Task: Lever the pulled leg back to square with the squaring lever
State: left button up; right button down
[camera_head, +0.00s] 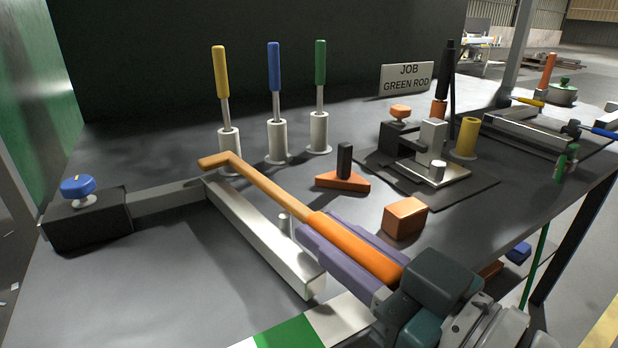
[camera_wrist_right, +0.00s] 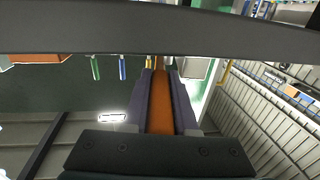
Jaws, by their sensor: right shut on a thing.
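The orange squaring lever (camera_head: 265,187) slants over the bench with its bent tip at the upper left. My right gripper (camera_head: 322,232) is shut on its thick handle, which also shows between the purple fingers in the right wrist view (camera_wrist_right: 161,103). The bright steel leg (camera_head: 262,238) lies under and left of the lever, running from the bent tip toward the bench's front edge. I cannot tell whether the tip touches it. A short peg (camera_head: 284,222) stands beside the leg, partly behind the lever. The leg's far end meets a darker bar (camera_head: 168,199). My left gripper is not in view.
A dark block with a blue knob (camera_head: 78,188) sits at the left. Yellow, blue and green-handled rods (camera_head: 274,70) stand in holders behind. An orange block (camera_head: 405,218), an orange wedge (camera_head: 342,182) and a clamp fixture (camera_head: 432,140) stand right. The front-left bench is bare.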

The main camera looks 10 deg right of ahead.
jog(key=shift+s+a+m+t+h, duration=0.3)
jog(key=shift+s+a+m+h, duration=0.15)
jog(key=shift+a+h, duration=0.2)
jog(key=c, duration=0.7)
grip_release()
jog(key=p+v, duration=0.1)
jog(key=v, duration=0.9)
